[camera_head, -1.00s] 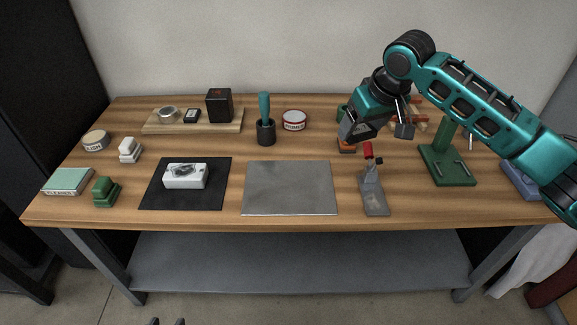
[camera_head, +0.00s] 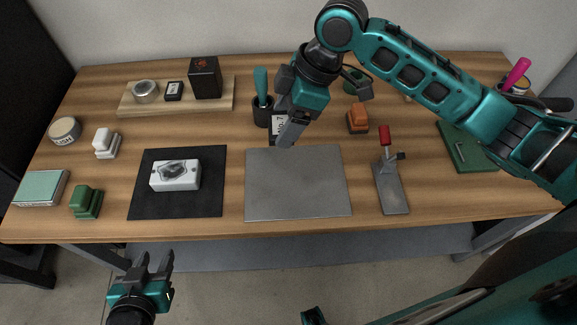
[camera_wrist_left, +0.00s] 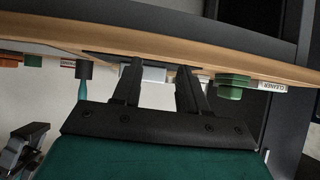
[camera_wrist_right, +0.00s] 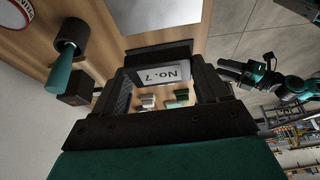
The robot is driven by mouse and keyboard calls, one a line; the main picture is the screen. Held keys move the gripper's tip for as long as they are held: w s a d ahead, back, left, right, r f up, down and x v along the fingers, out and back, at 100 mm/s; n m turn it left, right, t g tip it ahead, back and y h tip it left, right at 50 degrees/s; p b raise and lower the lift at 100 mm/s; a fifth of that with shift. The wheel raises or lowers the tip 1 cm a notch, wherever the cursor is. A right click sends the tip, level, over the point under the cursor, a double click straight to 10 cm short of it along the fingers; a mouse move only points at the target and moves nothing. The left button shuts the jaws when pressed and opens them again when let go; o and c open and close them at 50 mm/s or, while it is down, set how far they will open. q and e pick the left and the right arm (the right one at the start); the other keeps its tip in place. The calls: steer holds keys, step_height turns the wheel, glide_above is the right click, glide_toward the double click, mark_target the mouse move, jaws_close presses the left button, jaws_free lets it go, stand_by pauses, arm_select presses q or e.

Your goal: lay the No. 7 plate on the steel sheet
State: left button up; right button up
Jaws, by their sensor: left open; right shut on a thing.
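The No. 7 plate (camera_head: 277,125) is dark with a white label. My right gripper (camera_head: 285,132) is shut on it and holds it by the far edge of the steel sheet; its height above the bench is hard to tell. The steel sheet (camera_head: 298,190) is a bare grey rectangle near the bench's front edge. My left gripper (camera_head: 150,262) is open and empty, in front of the bench; its fingers also show in the left wrist view (camera_wrist_left: 157,85).
A black mat (camera_head: 145,205) with a white block (camera_head: 175,175) lies left of the sheet. A clamp-like tool with a red handle (camera_head: 392,190) stands just right. A dark cup with a green-handled tool (camera_head: 262,110) stands behind the sheet, close to my right gripper.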

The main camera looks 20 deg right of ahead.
steer(key=b, duration=0.2)
glide_above(281, 180)
steer(key=d, duration=0.1)
steer(key=f, duration=1.2)
steer(key=shift+s+d+f, duration=0.15)
steer(key=shift+s+f, duration=0.1)
steer(key=shift+f, duration=0.6)
step_height(281, 180, down, 3)
steer(key=shift+f+b, duration=0.2)
steer(key=shift+b, duration=0.3)
steer(key=shift+f, duration=0.35)
steer(key=shift+f, duration=0.1)
